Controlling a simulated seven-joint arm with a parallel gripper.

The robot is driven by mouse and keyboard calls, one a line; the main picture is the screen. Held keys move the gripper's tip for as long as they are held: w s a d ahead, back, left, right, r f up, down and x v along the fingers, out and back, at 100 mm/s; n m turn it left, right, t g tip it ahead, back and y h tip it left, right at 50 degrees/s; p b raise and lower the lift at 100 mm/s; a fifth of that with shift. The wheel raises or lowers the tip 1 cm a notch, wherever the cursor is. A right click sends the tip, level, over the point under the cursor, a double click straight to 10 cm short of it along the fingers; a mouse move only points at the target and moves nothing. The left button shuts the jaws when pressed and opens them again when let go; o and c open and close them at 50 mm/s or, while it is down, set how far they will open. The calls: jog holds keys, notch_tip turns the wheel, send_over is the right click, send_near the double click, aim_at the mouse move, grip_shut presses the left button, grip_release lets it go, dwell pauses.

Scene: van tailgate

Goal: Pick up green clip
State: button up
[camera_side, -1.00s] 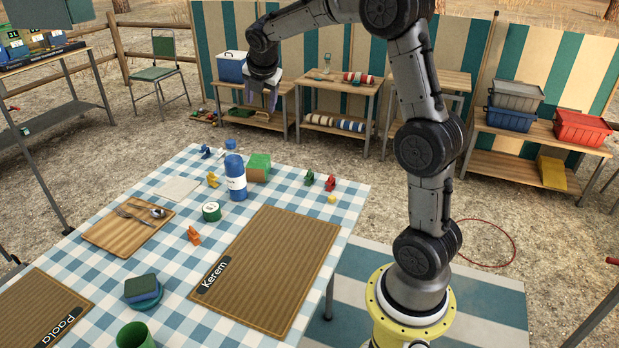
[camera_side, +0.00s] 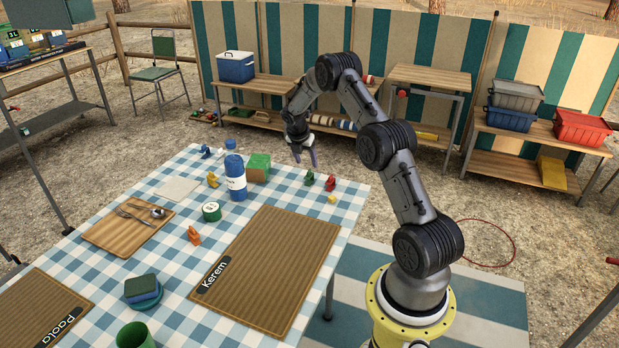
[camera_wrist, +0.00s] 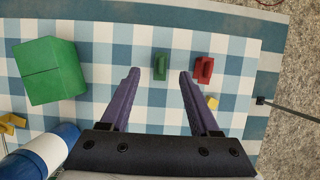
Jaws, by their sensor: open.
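The green clip (camera_side: 309,178) stands on the checked tablecloth near the table's far right edge, just left of a red clip (camera_side: 330,183). In the wrist view the green clip (camera_wrist: 160,67) lies between the lines of my two fingers, a little beyond the tips and nearer the right one. The red clip (camera_wrist: 203,69) is just beyond the right fingertip. My gripper (camera_side: 304,161) is open and empty, pointing down above the far edge of the table near the green clip. It also shows in the wrist view (camera_wrist: 158,73).
A green block (camera_side: 259,162) and a blue bottle (camera_side: 235,178) stand left of the green clip. A small yellow piece (camera_side: 332,199) lies near the red clip. A yellow clip (camera_side: 213,180) and an orange clip (camera_side: 194,236) stand farther left. A brown mat (camera_side: 275,265) lies in front.

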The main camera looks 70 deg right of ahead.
aim_at(309, 171)
jog(key=shift+x, duration=3.55)
jog(key=shift+s, duration=0.1)
grip_shut()
